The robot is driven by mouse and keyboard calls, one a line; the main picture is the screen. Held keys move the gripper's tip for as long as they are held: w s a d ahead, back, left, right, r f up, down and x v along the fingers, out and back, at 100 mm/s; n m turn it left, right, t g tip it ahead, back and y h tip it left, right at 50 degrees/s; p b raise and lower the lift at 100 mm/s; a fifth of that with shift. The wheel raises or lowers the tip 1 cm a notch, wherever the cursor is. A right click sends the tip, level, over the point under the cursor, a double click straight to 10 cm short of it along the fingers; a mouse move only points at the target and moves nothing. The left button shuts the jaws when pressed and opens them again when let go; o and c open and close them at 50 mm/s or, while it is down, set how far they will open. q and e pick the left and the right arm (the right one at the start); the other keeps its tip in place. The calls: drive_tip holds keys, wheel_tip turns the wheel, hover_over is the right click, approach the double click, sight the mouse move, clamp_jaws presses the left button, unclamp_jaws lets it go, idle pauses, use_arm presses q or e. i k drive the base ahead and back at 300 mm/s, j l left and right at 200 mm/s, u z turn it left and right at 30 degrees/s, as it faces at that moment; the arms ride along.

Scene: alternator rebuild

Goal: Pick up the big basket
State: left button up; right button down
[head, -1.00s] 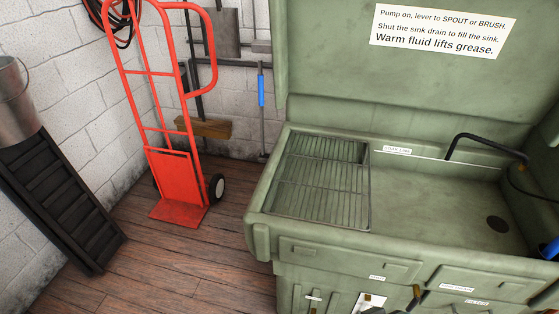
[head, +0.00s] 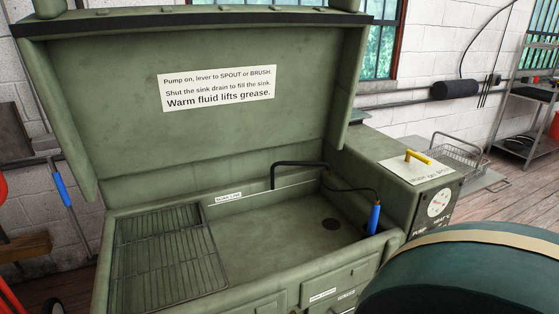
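A wire basket (head: 455,157) shows at the right in the head view, beyond the parts washer's control box. It is grey metal mesh with a raised handle, and it stands low on or near a flat metal surface. The control box hides part of its lower left side. I cannot tell from this view whether it is the big one, as no other basket shows. Neither of my grippers is in view.
A green parts washer (head: 270,250) with raised lid fills the middle, with a wire rack (head: 165,255) in its left side. Its control box (head: 412,185) has a yellow lever. A dark green rounded object (head: 470,280) blocks the lower right. Metal shelving (head: 525,100) stands far right.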

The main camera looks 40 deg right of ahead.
sight(476, 167)
drive_tip(key=z, duration=1.6)
